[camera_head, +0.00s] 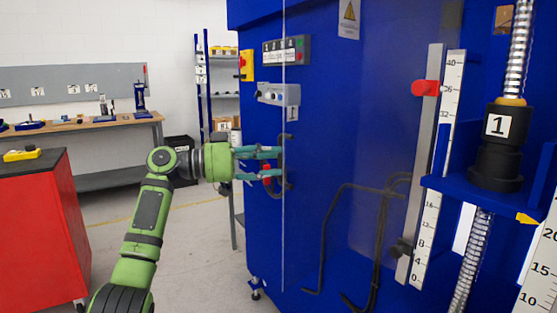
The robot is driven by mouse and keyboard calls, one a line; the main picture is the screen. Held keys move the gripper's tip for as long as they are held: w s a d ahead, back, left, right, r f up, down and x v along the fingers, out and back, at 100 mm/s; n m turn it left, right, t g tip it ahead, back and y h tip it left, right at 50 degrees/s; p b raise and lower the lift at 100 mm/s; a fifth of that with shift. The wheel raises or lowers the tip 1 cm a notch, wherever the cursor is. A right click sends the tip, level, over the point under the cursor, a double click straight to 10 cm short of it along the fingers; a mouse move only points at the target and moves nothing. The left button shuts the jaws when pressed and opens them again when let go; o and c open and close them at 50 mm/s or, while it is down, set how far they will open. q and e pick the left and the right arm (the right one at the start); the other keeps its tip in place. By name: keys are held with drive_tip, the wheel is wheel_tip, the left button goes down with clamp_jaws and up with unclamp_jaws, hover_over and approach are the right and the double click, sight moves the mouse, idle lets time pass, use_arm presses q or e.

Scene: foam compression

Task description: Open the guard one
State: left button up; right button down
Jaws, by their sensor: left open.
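The guard (340,120) looks like a clear panel in front of the blue machine, with its thin upright edge showing left of centre. A dark curved handle (287,186) sits at this edge. My left gripper (276,165) comes in from the left, level with the handle. Its teal fingers are apart, one above the other, and their tips reach the handle area. I cannot tell whether they touch it. A small red part shows between the fingers, partly hidden. My right gripper is out of view.
The blue machine (262,215) carries a control box with buttons (286,50) and a grey box (278,94). A black block marked 1 (497,145) stands on a screw at right. A red cabinet (38,225) stands at left. Open floor lies between.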

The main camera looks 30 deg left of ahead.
use_arm(q)
drive_tip(key=v, duration=0.9)
drive_tip(key=shift+s+a, duration=0.2)
drive_tip(key=shift+a, duration=0.05)
drive_tip(key=shift+w+f, duration=0.1)
